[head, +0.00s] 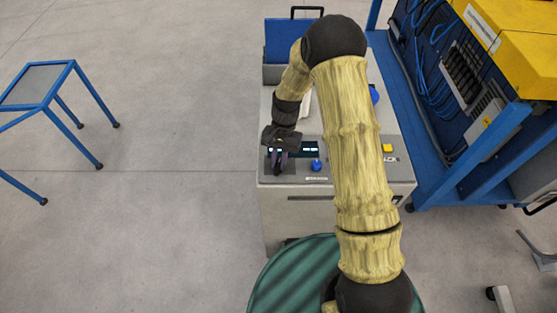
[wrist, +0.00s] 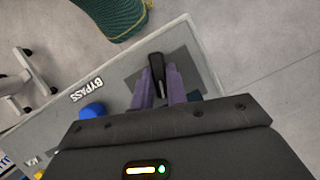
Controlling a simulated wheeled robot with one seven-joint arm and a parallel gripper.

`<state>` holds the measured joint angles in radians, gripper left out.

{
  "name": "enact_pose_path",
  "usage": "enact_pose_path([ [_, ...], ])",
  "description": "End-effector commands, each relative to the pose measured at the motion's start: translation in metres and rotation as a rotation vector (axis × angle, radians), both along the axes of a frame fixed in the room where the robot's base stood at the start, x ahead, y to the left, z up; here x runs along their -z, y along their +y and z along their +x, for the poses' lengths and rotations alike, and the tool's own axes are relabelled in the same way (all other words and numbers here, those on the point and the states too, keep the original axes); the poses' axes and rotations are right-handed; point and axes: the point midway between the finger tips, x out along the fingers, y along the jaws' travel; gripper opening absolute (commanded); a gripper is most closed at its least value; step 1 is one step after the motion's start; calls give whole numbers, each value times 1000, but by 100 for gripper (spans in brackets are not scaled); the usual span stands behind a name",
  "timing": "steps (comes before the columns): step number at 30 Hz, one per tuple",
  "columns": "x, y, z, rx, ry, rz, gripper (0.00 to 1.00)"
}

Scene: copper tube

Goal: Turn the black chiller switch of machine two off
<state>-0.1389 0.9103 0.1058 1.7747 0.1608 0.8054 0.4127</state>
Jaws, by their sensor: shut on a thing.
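The black chiller switch (wrist: 156,73) is a black handle on a dark plate (wrist: 131,79) near the edge of the grey machine top. In the wrist view my gripper (wrist: 162,83) has its two purple fingers on either side of the switch, shut on it. In the head view my gripper (head: 278,160) is at the left front corner of the machine (head: 330,195). There the fingers and my wrist mostly hide the switch, so its on or off position is hard to tell.
A blue knob (head: 317,164) stands right of the gripper, and a yellow button (head: 387,148) lies further right. A lit display (head: 309,149) is just behind. A blue-framed table (head: 40,85) stands far left. A blue rack (head: 480,165) stands right.

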Motion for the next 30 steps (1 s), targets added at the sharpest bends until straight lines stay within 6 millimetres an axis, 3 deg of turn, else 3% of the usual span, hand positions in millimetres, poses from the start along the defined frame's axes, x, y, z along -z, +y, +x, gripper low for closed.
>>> enact_pose_path([
  [12,-2,3,1,-263,-1,3,0],
  [29,-2,3,1,-310,-3,3,0],
  [30,-2,3,1,-310,-4,3,18],
])
